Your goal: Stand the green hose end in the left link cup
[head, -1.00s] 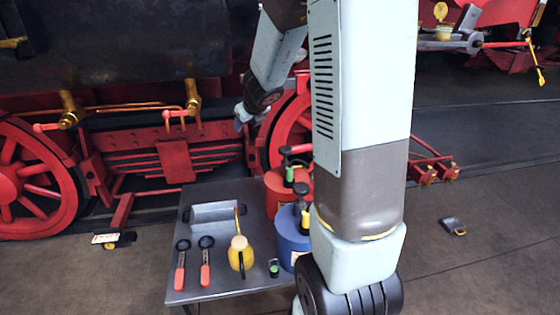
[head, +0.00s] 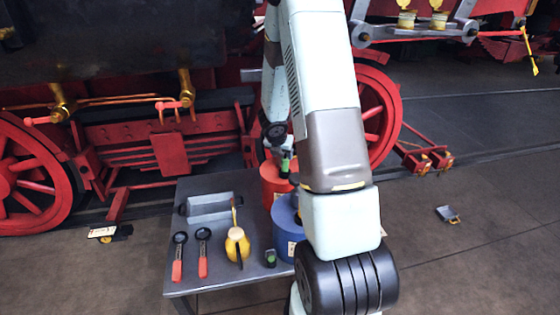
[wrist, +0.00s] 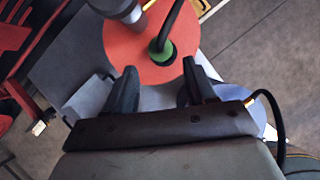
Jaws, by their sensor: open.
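The green hose end (wrist: 163,50) with its black hose stands on top of the red drum in the wrist view. In the head view a bit of its green (head: 286,164) shows beside my arm. My gripper (wrist: 160,76) is open and empty; its fingers point at the drum, with the green end beyond and between the tips, apart from them. In the head view my gripper is largely hidden by my arm. The left link cup (head: 406,19) is a gold cup on the grey link of the locomotive, top right, beside the right cup (head: 438,19).
The red drum (head: 272,186) and blue drum (head: 287,232) stand at the right of the grey table (head: 210,277). A tray (head: 210,205), two red-handled tools, a yellow oil can (head: 237,246) and a small green-topped jar (head: 270,258) share it. The floor at right is mostly clear.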

